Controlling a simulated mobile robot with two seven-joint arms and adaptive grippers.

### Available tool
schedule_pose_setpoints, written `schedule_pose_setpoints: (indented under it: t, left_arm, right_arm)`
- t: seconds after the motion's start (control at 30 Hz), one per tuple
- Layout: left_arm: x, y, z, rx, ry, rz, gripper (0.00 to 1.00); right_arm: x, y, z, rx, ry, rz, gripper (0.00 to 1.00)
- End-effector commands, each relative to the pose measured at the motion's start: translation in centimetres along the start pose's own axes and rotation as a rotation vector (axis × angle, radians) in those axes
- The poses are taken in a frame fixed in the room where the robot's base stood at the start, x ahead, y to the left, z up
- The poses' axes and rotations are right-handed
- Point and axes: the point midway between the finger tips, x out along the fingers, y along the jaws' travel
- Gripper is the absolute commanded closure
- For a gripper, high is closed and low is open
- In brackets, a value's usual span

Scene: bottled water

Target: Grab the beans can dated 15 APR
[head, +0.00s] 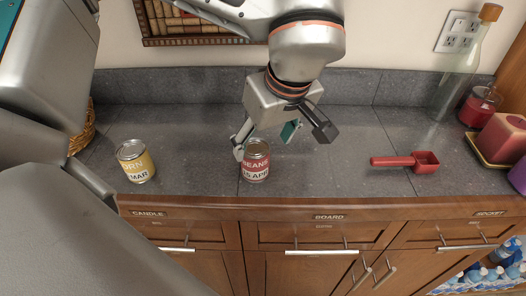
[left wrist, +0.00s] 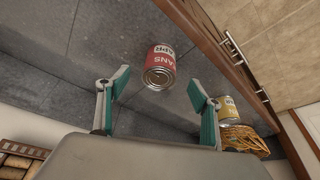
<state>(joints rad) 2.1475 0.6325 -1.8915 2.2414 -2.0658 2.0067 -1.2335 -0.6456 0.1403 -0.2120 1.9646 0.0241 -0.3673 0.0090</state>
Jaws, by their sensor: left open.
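The red and white beans can (head: 255,163), with "15 APR" partly readable on its label, stands upright near the counter's front edge in the head view. My left gripper (head: 286,146) is open and empty, just behind and to the right of the can. In the left wrist view, the beans can (left wrist: 159,62) shows ahead of the two spread teal fingertips (left wrist: 159,88) and roughly centred between them. I cannot tell whether a finger touches it. My right gripper is not in view.
A yellow can (head: 137,163) reading "MAR" stands to the left. A red scoop (head: 412,162) lies to the right. A glass bottle (head: 459,75), a red jar (head: 480,105) and a pink candle (head: 502,138) stand at the far right. Clear counter lies between the cans.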

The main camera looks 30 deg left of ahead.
Motion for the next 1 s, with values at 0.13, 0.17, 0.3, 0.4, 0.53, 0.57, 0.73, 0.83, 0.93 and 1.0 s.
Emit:
schedule_pose_setpoints:
  t: [0.13, 0.17, 0.3, 0.4, 0.53, 0.57, 0.73, 0.83, 0.93, 1.0]
  left_arm:
    - [0.5, -0.2, -1.0, -0.011, 0.029, 0.001, 0.35]
    - [0.8, -0.1, -1.1, -0.011, 0.03, 0.001, 0.35]
    - [2.3, -0.2, -1.0, -0.01, 0.028, 0.001, 0.35]
    - [3.2, -0.2, -1.1, -0.011, 0.027, 0.0, 0.35]
    - [5.1, -0.3, -1.3, -0.011, 0.025, 0.0, 0.35]
    - [5.5, -0.4, -1.4, -0.011, 0.025, 0.0, 0.35]
    - [7.3, -0.3, -1.4, -0.01, 0.025, 0.001, 0.35]
    - [7.6, -0.3, -1.4, -0.01, 0.026, 0.003, 0.35]
    - [7.6, -0.2, -1.4, -0.01, 0.027, 0.003, 0.35]
    - [7.6, -0.2, -1.4, -0.01, 0.026, 0.003, 0.35]
  right_arm:
    - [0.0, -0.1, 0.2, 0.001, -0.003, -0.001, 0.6]
    - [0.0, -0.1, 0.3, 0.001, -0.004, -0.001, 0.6]
    - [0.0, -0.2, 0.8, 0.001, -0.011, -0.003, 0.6]
    - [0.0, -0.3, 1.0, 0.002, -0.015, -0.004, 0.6]
    - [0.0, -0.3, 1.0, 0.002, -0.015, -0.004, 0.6]
    - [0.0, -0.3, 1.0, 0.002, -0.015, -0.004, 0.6]
    - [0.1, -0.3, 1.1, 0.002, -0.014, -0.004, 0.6]
    - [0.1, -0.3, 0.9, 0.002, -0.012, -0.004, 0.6]
    - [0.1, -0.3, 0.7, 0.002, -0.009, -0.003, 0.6]
    - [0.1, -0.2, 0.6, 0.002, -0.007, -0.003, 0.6]
